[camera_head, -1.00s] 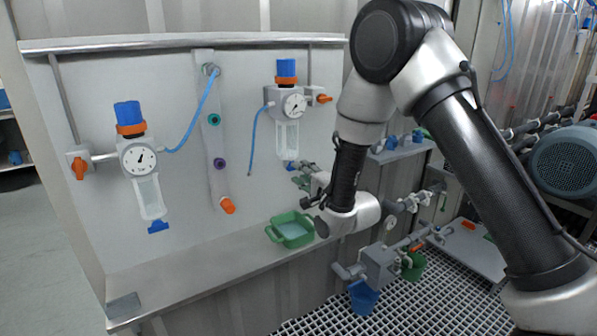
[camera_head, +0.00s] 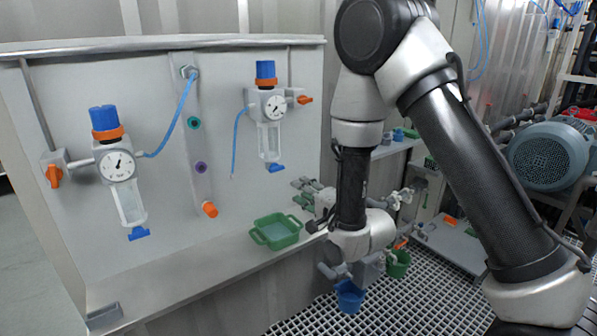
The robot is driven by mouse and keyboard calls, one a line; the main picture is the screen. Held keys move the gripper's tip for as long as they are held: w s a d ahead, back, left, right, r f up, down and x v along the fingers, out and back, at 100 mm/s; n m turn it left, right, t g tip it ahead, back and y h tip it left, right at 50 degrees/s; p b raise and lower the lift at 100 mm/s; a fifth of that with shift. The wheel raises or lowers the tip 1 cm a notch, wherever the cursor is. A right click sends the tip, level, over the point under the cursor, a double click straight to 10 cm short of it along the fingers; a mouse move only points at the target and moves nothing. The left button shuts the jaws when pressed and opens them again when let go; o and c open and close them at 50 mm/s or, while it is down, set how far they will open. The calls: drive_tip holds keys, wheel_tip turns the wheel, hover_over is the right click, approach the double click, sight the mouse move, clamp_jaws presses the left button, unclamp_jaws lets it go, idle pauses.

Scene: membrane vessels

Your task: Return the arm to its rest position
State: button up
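My arm comes in from the right and bends down at the centre. Its wrist (camera_head: 362,236) hangs in front of the bench's right end. My gripper (camera_head: 306,191) appears as a small grey-green shape beyond the wrist, pointing left toward the panel, above and right of the green tray. The wrist partly hides it, and its fingers are too small to tell open from shut. I see no object held in it.
The green tray (camera_head: 277,232) stands on the bench (camera_head: 180,275). The panel carries a left regulator (camera_head: 118,165) and a right regulator (camera_head: 271,108). A blue bucket (camera_head: 350,297) and a green bucket (camera_head: 398,264) are below right, above grating. A motor (camera_head: 548,157) stands at the right.

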drive_tip(key=s+d+f+n+g+h, duration=0.2)
drive_tip(key=f+n+g, duration=0.1)
drive_tip(key=f, duration=0.4)
drive_tip(key=s+d+f+n+g+h, duration=0.1)
drive_tip(key=s+f+n+g+h, duration=0.15)
drive_tip(key=f, duration=0.35)
drive_tip(key=s+d+n+g+h, duration=0.2)
drive_tip(key=s+d+n+g, duration=0.1)
drive_tip(key=s+d+g, duration=0.15)
drive_tip(key=s+d+r+n+h, duration=0.1)
drive_tip(key=s+d+r, duration=0.9)
drive_tip(key=d+r, duration=0.2)
drive_tip(key=s+d+r+h, duration=0.2)
drive_tip(key=s+d+r, duration=0.9)
drive_tip(key=r, duration=0.5)
drive_tip(key=shift+d+n, duration=0.35)
drive_tip(key=shift+d, duration=0.7)
drive_tip(key=shift+a+r, duration=0.1)
